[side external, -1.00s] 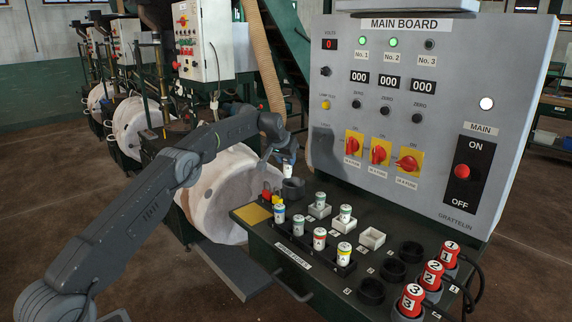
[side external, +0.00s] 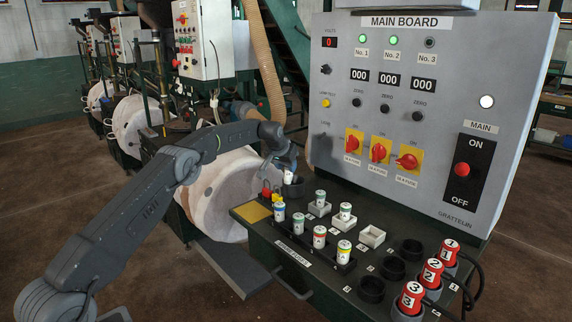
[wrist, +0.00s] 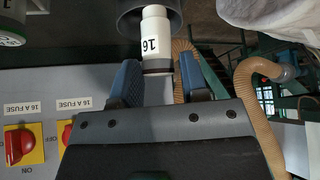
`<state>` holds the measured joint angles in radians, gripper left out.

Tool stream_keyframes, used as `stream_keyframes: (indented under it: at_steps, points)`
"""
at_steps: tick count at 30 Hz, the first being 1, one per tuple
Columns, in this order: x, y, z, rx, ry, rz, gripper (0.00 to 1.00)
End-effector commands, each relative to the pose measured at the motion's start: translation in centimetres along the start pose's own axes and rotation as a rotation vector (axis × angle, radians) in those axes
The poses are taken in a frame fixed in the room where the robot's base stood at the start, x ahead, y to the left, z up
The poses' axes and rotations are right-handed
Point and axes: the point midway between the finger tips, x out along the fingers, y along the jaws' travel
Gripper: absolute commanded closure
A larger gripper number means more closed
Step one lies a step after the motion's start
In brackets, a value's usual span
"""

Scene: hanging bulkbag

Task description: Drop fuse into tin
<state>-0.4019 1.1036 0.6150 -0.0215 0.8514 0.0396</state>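The fuse is a white cylinder with a dark band and a "16" label. In the side view the fuse (side external: 289,177) is upright at the mouth of the tin, a dark round cup (side external: 293,189) at the board's far left corner. In the wrist view the fuse (wrist: 156,38) stands in front of the tin's dark mouth (wrist: 128,18). My gripper (side external: 285,167) is just above the tin. In the wrist view its blue fingers (wrist: 158,68) stand on either side of the fuse's near end, with a narrow gap on the right, so it looks open. The fuse's far end is hard to judge.
A fuse rack with several upright fuses (side external: 320,238) and white sockets (side external: 372,237) lie right of the tin. Red numbered plugs (side external: 432,274) stand at the right. The grey main board (side external: 430,110) rises behind. A white round machine casing (side external: 228,195) is left of the tin.

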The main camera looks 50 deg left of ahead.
Motion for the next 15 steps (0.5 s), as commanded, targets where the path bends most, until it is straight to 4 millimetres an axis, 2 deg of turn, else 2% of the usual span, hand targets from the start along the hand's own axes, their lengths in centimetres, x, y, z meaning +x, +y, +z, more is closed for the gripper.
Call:
stream_keyframes:
  at_steps: [1, 5, 15]
  points:
    - [0.0, 0.0, 0.0, 0.0, 0.0, 0.0, 0.55]
    - [0.0, 0.0, 0.0, 0.0, 0.0, 0.0, 0.43]
    - [-0.64, 0.0, -0.47, 0.0, 0.003, 0.0, 0.43]
